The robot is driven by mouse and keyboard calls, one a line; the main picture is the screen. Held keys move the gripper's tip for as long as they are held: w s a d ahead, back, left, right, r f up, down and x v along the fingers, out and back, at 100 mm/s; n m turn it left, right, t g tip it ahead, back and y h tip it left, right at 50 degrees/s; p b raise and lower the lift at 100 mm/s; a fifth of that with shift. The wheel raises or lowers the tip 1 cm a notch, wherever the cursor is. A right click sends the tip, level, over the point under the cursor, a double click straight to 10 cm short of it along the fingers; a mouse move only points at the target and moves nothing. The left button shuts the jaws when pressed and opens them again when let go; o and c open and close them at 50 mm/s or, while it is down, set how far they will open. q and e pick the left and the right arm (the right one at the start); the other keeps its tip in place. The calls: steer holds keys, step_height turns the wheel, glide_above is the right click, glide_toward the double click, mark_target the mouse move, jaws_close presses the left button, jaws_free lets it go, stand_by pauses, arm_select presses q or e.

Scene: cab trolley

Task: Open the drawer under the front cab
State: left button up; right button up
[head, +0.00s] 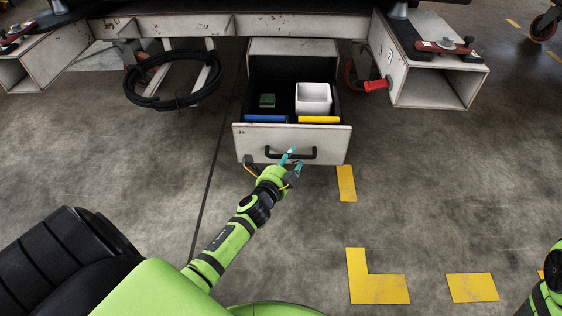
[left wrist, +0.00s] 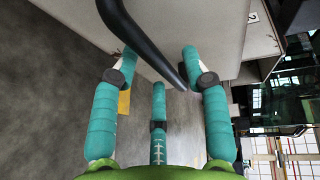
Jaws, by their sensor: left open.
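The drawer (head: 292,137) under the front cab stands pulled out, its pale front panel toward me and its inside visible. Its black handle (head: 291,154) runs across the front panel. My left gripper (head: 290,160) is at the handle, with its teal fingers open. In the left wrist view the handle (left wrist: 140,40) slants between the spread fingers of the left gripper (left wrist: 156,80). I cannot tell whether the fingers touch it. Only a part of my right arm shows at the right edge of the head view; its gripper is out of view.
The drawer holds a white bin (head: 313,98), a small green block (head: 267,100), a blue bar (head: 266,119) and a yellow bar (head: 319,120). A black cable coil (head: 172,103) hangs at left. The floor in front is clear.

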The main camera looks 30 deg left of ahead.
arm_select(q)
steer(key=v, duration=1)
steer(key=shift+s+r, duration=0.1)
steer(key=shift+s, duration=0.05)
